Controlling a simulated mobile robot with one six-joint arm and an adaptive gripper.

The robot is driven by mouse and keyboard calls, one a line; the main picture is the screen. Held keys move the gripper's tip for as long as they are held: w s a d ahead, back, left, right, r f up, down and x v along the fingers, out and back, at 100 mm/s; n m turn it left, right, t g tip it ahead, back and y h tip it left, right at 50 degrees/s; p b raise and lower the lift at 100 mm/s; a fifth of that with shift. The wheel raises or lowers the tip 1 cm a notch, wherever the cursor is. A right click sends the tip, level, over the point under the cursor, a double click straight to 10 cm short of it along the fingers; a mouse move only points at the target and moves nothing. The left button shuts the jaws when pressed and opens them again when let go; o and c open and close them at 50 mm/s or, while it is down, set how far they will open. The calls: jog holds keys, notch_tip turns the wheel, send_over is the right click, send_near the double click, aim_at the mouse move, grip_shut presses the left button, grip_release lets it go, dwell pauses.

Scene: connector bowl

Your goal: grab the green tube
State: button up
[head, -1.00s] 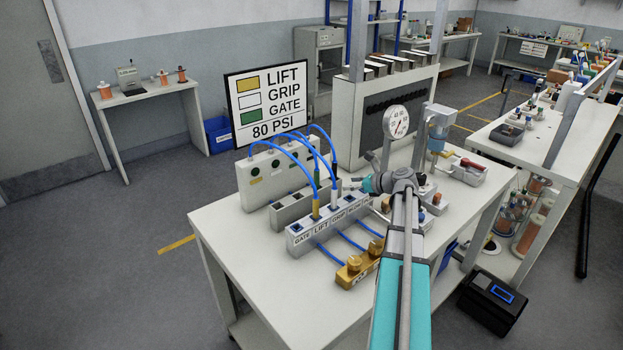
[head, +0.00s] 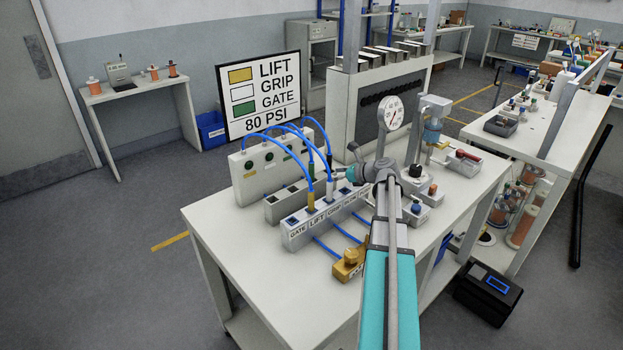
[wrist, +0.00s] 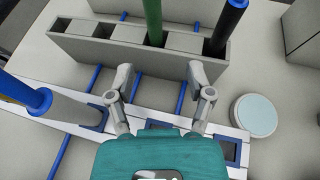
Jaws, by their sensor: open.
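The green tube (wrist: 150,22) stands in a slot of a grey rack (wrist: 75,45) in the wrist view. Its upper end runs out of the top of that view. My gripper (wrist: 160,76) is open and empty, its fingers spread on either side of the tube's line but still short of the rack, with a gap to the tube. In the head view my gripper (head: 340,175) is small and partly hidden by my arm, over the fittings on the table.
A black tube (wrist: 226,32) with a blue hose stands at the rack's right end. A pale tube (wrist: 68,108) with a blue hose is close to my left finger. A labelled white block (head: 300,232) lies in front of the rack. A round disc (wrist: 252,116) sits at right.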

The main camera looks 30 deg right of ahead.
aim_at(311, 175)
jog(key=b+x, duration=0.1)
jog(key=x, duration=0.4)
jog(key=shift+s, duration=0.1)
jog(key=shift+a, duration=0.1)
jog(key=shift+a+b+x, duration=0.2)
jog(key=shift+b+x, duration=0.8)
jog(key=shift+x, duration=1.65)
jog(key=shift+s+r, duration=0.1)
jog(key=shift+r, duration=0.1)
jog(key=shift+c, duration=0.3)
grip_shut()
